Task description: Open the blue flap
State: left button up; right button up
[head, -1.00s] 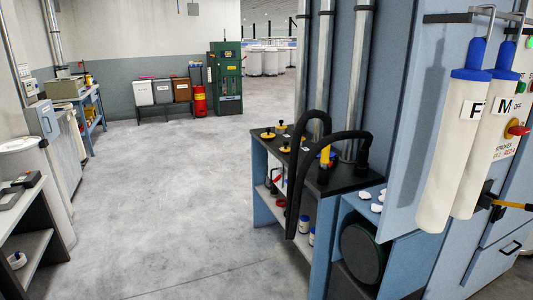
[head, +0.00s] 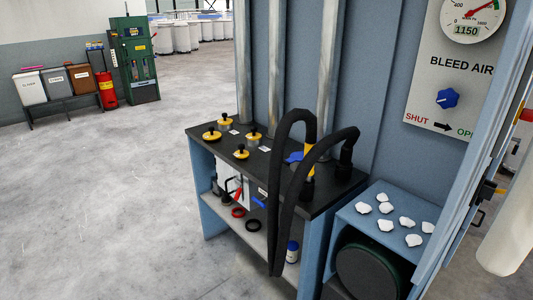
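A tall light-blue panel (head: 478,160) stands at the right of the head view, seen nearly edge-on. I cannot tell for sure whether it is the blue flap. Left of it, a grey plate (head: 445,105) carries a gauge (head: 473,18) reading 1150, the words BLEED AIR and a blue knob (head: 446,99) above SHUT and OPEN marks, the latter partly covered by the panel. A white tube (head: 512,235) is cut off at the right edge. Neither of my grippers is in view.
A blue bench (head: 215,210) with a black top holds yellow-based black knobs and black hoses (head: 278,200). White lumps (head: 386,225) lie on a lower blue box (head: 350,220) over a dark round drum (head: 372,268). The concrete floor (head: 100,200) on the left is clear.

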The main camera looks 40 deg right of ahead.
aim_at(298, 155)
jog(key=i+j+z, duration=0.2)
jog(key=i, duration=0.45)
jog(key=i+z, duration=0.2)
jog(key=i, duration=0.4)
jog(key=i+j+z, duration=0.15)
jog(key=i+z, duration=0.15)
jog(key=z, duration=0.15)
jog(key=i+j+z, duration=0.2)
jog(key=z, duration=0.3)
jog(key=i+j+z, duration=0.25)
jog(key=z, duration=0.2)
jog(key=i+j+z, duration=0.1)
jog(key=j+z, duration=0.35)
jog(key=i+j+z, duration=0.1)
jog(key=j+z, duration=0.85)
jog(key=l, duration=0.1)
